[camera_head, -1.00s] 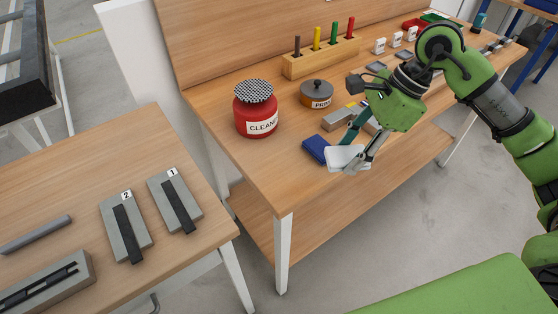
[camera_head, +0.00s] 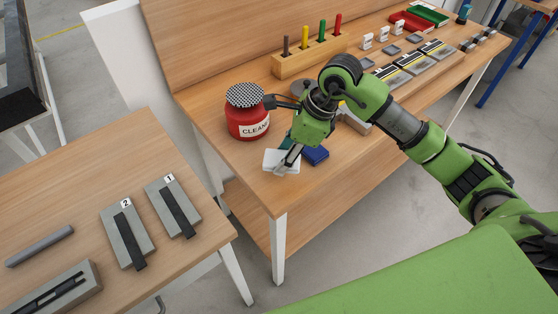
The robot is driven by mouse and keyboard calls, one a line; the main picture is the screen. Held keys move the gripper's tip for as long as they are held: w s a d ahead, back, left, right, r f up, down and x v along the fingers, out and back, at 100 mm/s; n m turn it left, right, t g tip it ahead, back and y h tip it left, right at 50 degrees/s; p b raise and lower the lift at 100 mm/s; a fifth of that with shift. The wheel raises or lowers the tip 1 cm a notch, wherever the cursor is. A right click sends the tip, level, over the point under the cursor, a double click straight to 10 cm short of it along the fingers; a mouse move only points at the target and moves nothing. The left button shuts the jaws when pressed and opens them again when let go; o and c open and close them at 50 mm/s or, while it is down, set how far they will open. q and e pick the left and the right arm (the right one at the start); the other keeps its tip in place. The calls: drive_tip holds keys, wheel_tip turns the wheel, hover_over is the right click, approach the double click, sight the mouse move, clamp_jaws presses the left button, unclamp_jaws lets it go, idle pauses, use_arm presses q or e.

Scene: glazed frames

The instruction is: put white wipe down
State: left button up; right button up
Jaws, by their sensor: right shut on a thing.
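My right gripper (camera_head: 287,162) points down over the front left part of the wooden workbench (camera_head: 237,170). It is shut on the white wipe (camera_head: 272,161), which shows as a pale folded piece at the fingertips. The wipe is at or just above the bench top; I cannot tell if it touches. A dark blue block-like pad (camera_head: 315,155) lies right beside it, to the right. The red cleaner jar (camera_head: 247,120) with a checkered lid stands behind and to the left of the wipe. My left gripper is not in view.
A wooden rack (camera_head: 312,58) with several coloured pegs stands at the back. The grey primer tin (camera_head: 301,87) is mostly hidden behind my right arm. Several grey plates and bins line the bench's far right. A second table (camera_head: 75,185) at left holds grey blocks.

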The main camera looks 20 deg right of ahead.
drive_tip(key=shift+w+a+f, duration=0.2)
drive_tip(key=shift+a+f, duration=0.2)
drive_tip(key=shift+f, duration=0.1)
drive_tip(key=p+x, duration=0.2)
drive_tip(key=x, duration=0.1)
drive_tip(key=shift+s+d+f, duration=0.1)
drive_tip(key=shift+s+d, duration=0.05)
drive_tip(key=shift+d, duration=0.15)
drive_tip(key=shift+f, duration=0.25)
drive_tip(key=shift+f, duration=0.1)
drive_tip(key=shift+f, duration=0.15)
drive_tip(key=shift+s+d+f+b, duration=0.1)
drive_tip(key=shift+s+f+b, duration=0.2)
drive_tip(key=shift+b, duration=0.35)
drive_tip(key=o, duration=1.1)
drive_tip(key=shift+o, duration=0.3)
drive_tip(key=shift+w+f, duration=0.15)
